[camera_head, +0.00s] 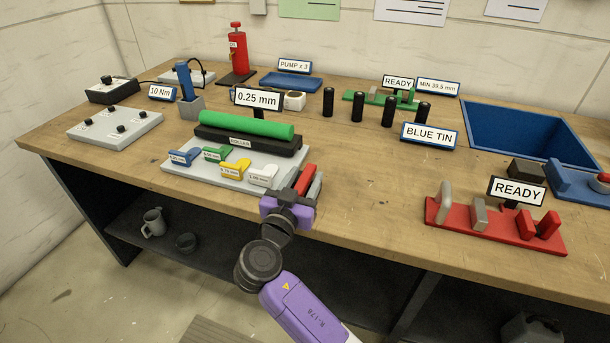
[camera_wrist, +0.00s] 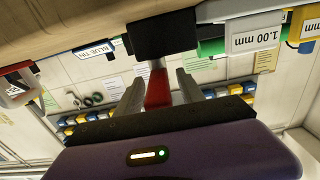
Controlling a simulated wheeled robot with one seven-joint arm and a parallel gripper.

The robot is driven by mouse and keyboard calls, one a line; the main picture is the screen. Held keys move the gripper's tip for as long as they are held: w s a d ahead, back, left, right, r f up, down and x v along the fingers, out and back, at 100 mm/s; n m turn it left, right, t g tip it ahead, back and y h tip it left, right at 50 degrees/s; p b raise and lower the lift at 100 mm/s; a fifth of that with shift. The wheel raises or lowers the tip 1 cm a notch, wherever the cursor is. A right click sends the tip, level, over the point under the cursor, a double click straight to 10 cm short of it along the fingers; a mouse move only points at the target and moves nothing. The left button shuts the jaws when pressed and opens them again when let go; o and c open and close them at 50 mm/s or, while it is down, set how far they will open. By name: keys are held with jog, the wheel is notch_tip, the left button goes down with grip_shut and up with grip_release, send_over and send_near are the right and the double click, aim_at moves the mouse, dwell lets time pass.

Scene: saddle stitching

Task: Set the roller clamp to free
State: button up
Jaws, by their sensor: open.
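The roller unit has a green roller (camera_head: 245,124) on a black base (camera_head: 240,141) labelled ROLLER, on a grey plate (camera_head: 205,172). A red lever (camera_head: 304,180) shows at its right end, apparently the clamp's. My gripper (camera_head: 305,181) is open, with one grey finger on each side of the red lever. In the wrist view the lever (camera_wrist: 158,90) stands between my open fingers (camera_wrist: 158,92), its far end meeting a black block (camera_wrist: 163,35). Small gaps show beside it; I cannot tell whether either finger touches.
Blue, green, yellow and white thickness tabs (camera_head: 222,160) stand in front of the roller. A 0.25 mm sign (camera_head: 258,99) stands behind it. Several black posts (camera_head: 357,107) are to the right. A red fixture (camera_head: 500,229) stands at the right front. Bare tabletop (camera_head: 365,190) lies between.

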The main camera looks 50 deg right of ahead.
jog(key=shift+d, duration=0.15)
grip_shut()
dwell(1.4)
